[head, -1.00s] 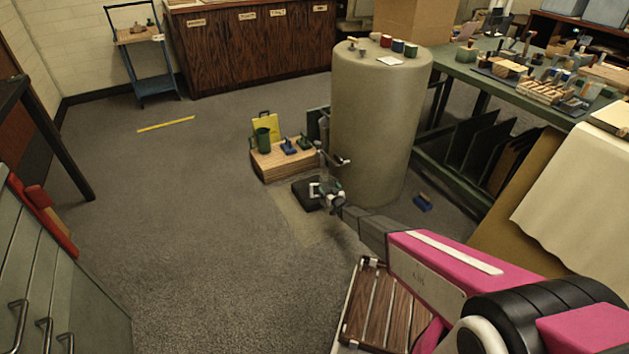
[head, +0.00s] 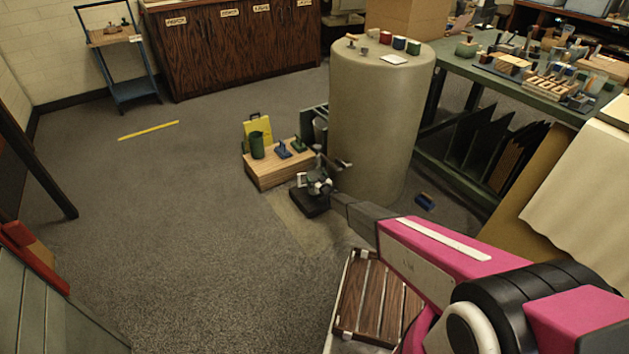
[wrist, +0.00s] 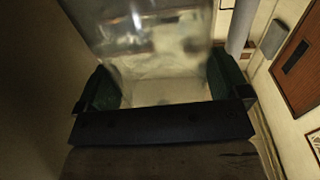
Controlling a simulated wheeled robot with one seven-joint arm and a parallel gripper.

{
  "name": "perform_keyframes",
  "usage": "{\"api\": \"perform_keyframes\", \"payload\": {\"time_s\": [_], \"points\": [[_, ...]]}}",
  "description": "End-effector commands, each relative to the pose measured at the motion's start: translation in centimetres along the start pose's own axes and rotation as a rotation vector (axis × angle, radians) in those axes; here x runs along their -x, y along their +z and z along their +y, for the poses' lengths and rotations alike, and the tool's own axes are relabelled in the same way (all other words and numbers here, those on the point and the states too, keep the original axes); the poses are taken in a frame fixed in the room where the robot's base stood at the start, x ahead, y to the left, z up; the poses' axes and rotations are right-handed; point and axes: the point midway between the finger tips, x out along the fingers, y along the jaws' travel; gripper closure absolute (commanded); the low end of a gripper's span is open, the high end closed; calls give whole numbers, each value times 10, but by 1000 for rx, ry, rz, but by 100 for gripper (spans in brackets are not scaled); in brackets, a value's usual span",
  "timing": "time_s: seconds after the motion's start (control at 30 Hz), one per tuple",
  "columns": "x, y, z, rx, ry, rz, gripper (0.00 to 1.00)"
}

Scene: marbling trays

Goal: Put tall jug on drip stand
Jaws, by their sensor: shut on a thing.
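In the wrist view my gripper (wrist: 164,92) has its dark green fingers either side of a clear, silvery vessel (wrist: 155,45), which I take to be the tall jug. The fingers are closed on it, and its upper part runs out of the frame. In the head view my gripper (head: 317,184) is low, left of the big cylinder's foot, above a dark block on the floor (head: 309,203). The jug's outline cannot be made out there. I cannot tell for sure which thing is the drip stand.
A low wooden platform (head: 276,176) left of my gripper carries a green jug (head: 257,145), blue and green tools and a yellow item. The large beige cylinder (head: 375,130) stands close behind my gripper. A green workbench (head: 480,95) is at right. Open floor (head: 170,220) lies left.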

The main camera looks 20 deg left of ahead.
Motion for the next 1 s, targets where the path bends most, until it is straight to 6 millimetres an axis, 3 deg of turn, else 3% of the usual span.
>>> {"api": "perform_keyframes", "payload": {"time_s": [0.13, 0.97, 1.0], "points": [[6, 19, 2, 0, -6, 0, 33], [6, 37, 2, 1, -6, -6, 33], [6, 38, 2, 1, -6, -7, 0]]}}
